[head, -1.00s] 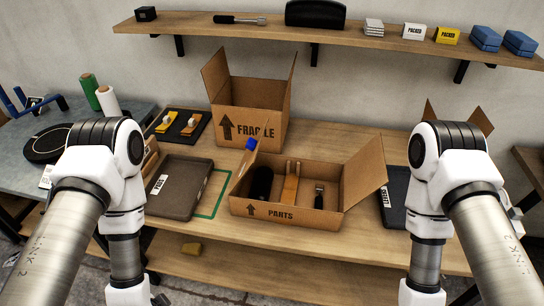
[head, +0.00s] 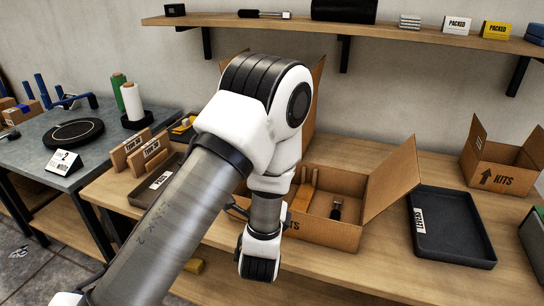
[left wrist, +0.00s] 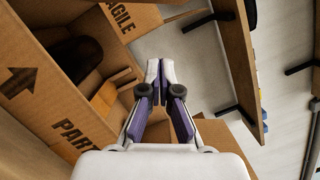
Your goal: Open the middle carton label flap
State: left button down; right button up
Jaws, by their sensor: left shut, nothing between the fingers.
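The PARTS carton (head: 345,232) stands on the bench in the middle of the head view, partly covered by my left arm. Its right flap (head: 392,187) stands open, leaning outward; its left side is hidden. Inside are a wooden tool (head: 304,190) and a black-headed tool (head: 336,211). In the left wrist view the PARTS carton (left wrist: 62,115) fills the left side, with a dark object (left wrist: 74,62) inside.
The FRAGILE carton (left wrist: 122,18) stands behind. The KITS carton (head: 496,161) and a black tray (head: 453,232) are at the right. A wall shelf (head: 385,28) runs above.

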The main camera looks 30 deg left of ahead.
pick_arm(q)
jog(key=w+a+r+p, duration=0.1)
jog(key=w+a+r, duration=0.1)
jog(key=w+a, duration=0.4)
jog(key=shift+w+a+r, duration=0.35)
jog(key=shift+a+r, duration=0.05)
jog(key=shift+a, duration=0.2)
jog(key=shift+r+p, duration=0.1)
jog(key=shift+p, duration=0.2)
